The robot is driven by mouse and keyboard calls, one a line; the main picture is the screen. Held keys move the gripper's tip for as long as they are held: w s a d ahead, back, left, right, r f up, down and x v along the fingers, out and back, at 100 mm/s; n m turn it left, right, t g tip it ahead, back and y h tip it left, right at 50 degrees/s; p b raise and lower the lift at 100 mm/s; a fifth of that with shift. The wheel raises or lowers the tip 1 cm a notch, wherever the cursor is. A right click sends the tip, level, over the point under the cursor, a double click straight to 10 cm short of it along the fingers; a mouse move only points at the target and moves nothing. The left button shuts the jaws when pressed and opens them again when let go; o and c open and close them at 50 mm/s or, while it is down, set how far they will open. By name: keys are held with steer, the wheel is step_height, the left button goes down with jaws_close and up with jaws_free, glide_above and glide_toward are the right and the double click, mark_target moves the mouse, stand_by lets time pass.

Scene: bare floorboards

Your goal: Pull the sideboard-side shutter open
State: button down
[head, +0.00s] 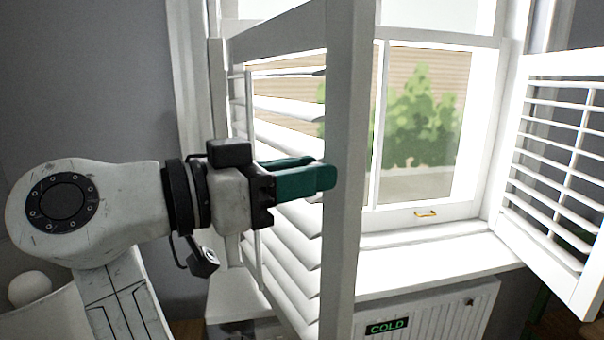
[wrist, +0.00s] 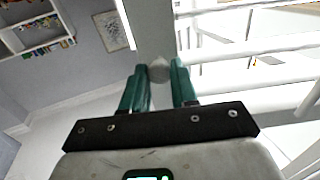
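A white louvred shutter (head: 345,120) stands swung out from the window's left side, its edge stile toward me. My gripper (head: 328,178) reaches in from the left, its teal fingertips at this stile. In the wrist view, a small pale knob (wrist: 158,70) on the stile (wrist: 150,30) sits between the fingertips (wrist: 160,75), which appear closed against both its sides. The head view hides the knob. A second white louvred shutter (head: 556,170) stands swung out at the window's right. No sideboard can be made out, so I cannot tell which shutter is nearer one.
The window (head: 420,130) is behind the shutters, with a brass pull (head: 426,213) on its lower rail. A white radiator (head: 440,310) with a COLD sign (head: 387,327) is below the sill (head: 440,262). A wall shelf (wrist: 35,38) shows in the wrist view.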

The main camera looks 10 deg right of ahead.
steer(key=c, duration=0.9)
jaws_free()
steer(key=b+v, duration=0.1)
steer(key=v, duration=0.9)
steer(key=shift+a, duration=0.4)
steer(key=shift+s, duration=0.15)
